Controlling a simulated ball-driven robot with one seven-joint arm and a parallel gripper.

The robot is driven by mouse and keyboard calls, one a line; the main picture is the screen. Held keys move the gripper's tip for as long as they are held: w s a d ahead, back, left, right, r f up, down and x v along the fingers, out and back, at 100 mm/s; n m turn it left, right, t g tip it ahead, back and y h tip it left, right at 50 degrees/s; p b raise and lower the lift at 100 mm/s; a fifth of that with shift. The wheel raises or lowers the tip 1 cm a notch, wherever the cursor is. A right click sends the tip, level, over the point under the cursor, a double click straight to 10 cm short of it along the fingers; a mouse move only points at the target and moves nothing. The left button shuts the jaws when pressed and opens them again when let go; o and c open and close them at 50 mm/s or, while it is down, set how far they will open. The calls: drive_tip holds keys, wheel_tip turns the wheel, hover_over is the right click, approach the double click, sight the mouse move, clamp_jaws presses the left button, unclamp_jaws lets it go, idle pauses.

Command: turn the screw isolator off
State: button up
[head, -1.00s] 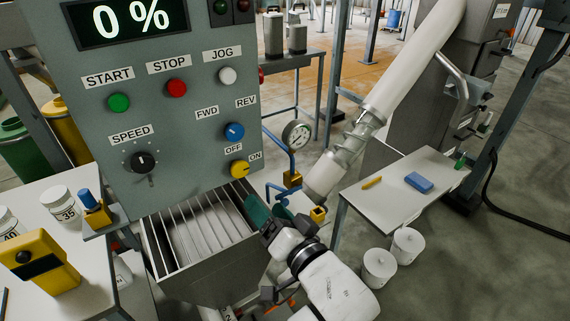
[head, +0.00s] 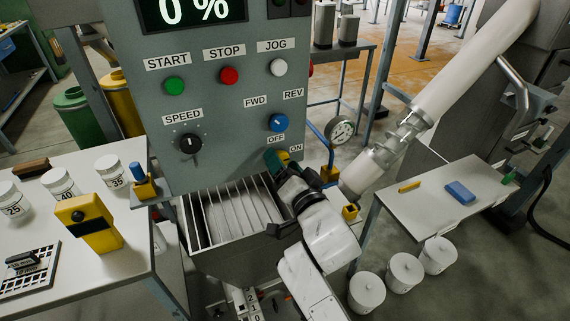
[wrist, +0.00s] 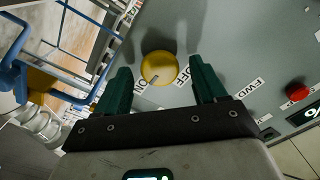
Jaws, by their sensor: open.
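The screw isolator is a yellow round knob (wrist: 159,67) on the grey control panel (head: 215,105). In the wrist view it sits between and slightly beyond my two green fingertips, with a gap on each side. Its pale pointer mark slants down toward the ON label (wrist: 140,86); the OFF label (wrist: 186,77) is by the right finger. My gripper (wrist: 163,84) is open and empty. In the head view my gripper (head: 274,160) is at the panel's lower right corner and hides most of the knob.
A blue FWD/REV knob (head: 277,122) is just above my gripper. START (head: 174,86), STOP (head: 229,75) and JOG (head: 278,67) buttons are higher up. A grated hopper (head: 232,262) is below. A pressure gauge (head: 341,130) and white pipe (head: 470,70) stand to the right.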

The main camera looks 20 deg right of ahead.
drive_tip(key=c, duration=1.1)
drive_tip(key=shift+o, duration=0.2)
drive_tip(key=shift+n, duration=0.4)
drive_tip(key=shift+a+n+p, duration=0.1)
drive_tip(key=shift+n+p, duration=1.55)
drive_tip(key=shift+n, duration=6.65)
